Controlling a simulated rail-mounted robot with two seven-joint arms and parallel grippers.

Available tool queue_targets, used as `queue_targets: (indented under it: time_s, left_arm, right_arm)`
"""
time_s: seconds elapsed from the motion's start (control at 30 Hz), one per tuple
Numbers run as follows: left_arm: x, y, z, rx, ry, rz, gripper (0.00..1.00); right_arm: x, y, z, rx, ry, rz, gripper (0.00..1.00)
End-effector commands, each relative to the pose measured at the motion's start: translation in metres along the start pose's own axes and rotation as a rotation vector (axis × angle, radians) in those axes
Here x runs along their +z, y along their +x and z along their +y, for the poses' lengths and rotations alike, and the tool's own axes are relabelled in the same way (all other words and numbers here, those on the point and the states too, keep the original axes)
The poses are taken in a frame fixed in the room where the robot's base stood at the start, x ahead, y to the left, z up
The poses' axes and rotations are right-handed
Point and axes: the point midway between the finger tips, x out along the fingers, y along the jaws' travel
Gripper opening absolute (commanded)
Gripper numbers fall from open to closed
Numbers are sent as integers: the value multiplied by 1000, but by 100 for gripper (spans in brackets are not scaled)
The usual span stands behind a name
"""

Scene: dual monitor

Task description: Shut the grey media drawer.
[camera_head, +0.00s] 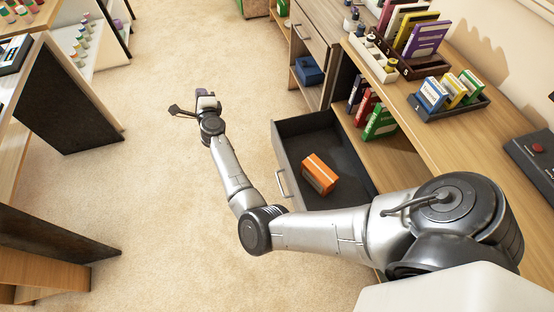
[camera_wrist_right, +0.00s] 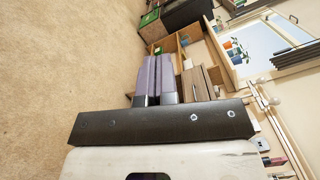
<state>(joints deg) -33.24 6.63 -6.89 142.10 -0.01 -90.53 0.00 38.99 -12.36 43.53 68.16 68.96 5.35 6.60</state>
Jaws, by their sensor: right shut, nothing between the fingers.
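The grey media drawer (camera_head: 292,143) is pulled out of the wooden desk on the right in the head view. An orange box (camera_head: 319,174) lies inside the drawer. My right gripper (camera_head: 203,95) is shut and empty over the open floor, to the left of the drawer and apart from it. Its purple fingers (camera_wrist_right: 160,76) also show in the right wrist view, pointing away. My right arm hides the near end of the drawer. My left gripper is not in view.
The desktop (camera_head: 455,125) holds a dark tray of small cases (camera_head: 450,102) and a rack with a purple case (camera_head: 426,39). A blue bin (camera_head: 309,70) sits on a shelf beyond the drawer. Carpet (camera_head: 150,185) is clear between the drawer and the left furniture (camera_head: 75,95).

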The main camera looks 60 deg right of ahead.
Motion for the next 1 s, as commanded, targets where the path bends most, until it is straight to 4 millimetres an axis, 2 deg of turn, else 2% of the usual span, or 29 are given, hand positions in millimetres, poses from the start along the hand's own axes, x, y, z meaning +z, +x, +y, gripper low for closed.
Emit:
queue_targets:
  time_s: [0.03, 0.13, 0.2, 0.3, 0.4, 0.6, 0.7, 0.83, 1.0]
  left_arm:
    - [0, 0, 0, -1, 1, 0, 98]
    - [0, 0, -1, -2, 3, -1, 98]
    - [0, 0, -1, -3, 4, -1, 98]
    - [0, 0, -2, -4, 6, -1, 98]
    - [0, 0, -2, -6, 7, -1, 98]
    - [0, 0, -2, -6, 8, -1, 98]
    - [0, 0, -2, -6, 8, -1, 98]
    - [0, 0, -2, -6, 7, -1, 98]
    - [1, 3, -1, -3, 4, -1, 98]
  right_arm:
    - [-20, -3, 24, 44, 67, 118, 0]
    - [-57, -18, 64, 122, 181, 365, 0]
    - [-79, -36, 92, 178, 245, 539, 0]
    - [-103, -67, 123, 250, 308, 783, 0]
    - [-120, -100, 143, 304, 347, 1013, 0]
    - [-137, -155, 151, 344, 373, 1379, 0]
    - [-140, -174, 149, 340, 362, 1500, 0]
    - [-142, -189, 145, 323, 343, 1596, 0]
    - [-150, -194, 147, 299, 349, 1635, 0]
